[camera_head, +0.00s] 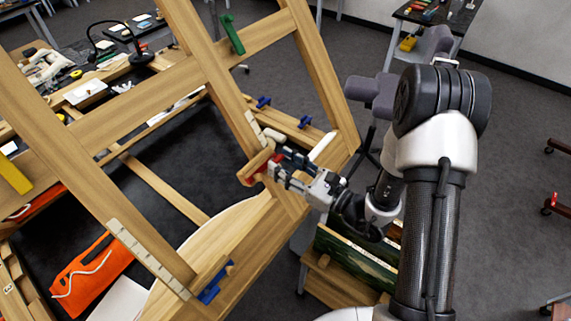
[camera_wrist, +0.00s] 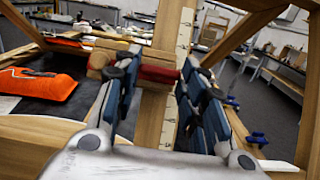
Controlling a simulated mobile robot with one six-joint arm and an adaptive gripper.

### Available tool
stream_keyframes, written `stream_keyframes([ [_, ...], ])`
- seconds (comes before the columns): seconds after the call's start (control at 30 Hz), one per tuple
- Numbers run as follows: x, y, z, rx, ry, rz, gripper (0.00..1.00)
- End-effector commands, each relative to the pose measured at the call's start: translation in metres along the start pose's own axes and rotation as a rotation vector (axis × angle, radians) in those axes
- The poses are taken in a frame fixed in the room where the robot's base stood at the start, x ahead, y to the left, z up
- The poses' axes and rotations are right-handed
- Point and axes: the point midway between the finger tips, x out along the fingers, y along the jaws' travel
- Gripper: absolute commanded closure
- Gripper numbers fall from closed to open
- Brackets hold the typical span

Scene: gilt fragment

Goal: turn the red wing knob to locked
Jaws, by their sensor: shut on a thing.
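The red wing knob (camera_wrist: 158,75) sits on a wooden beam of the large frame, between my fingers in the wrist view. Its red also shows beside the beam in the head view (camera_head: 257,178), largely covered by my fingers and a small wooden block (camera_head: 257,158). My gripper (camera_head: 272,165) reaches it from the right and is shut on the knob. In the wrist view its two blue-grey fingers (camera_wrist: 160,78) stand on either side of the red part. The knob's locked mark cannot be made out.
The wooden frame (camera_head: 110,105) leans across the left, with a pale ruled strip (camera_head: 150,256) on one beam. Blue knobs (camera_head: 304,121) and a green piece (camera_head: 232,34) are fitted on it. An orange pouch (camera_head: 92,272) lies on the dark surface.

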Motion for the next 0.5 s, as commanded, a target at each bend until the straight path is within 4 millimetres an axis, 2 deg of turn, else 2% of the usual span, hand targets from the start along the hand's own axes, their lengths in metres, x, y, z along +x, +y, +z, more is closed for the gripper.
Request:
stream_keyframes([
  [0.13, 0.0001, -0.0001, 0.0005, 0.001, -0.002, 0.000, 0.86],
  [0.17, 0.0001, -0.0001, 0.0005, 0.001, -0.002, 0.001, 0.61],
  [0.43, 0.0001, 0.0000, 0.0003, 0.000, -0.001, 0.001, 0.43],
  [0.5, 0.0001, 0.0000, 0.0003, 0.000, -0.001, 0.001, 0.42],
])
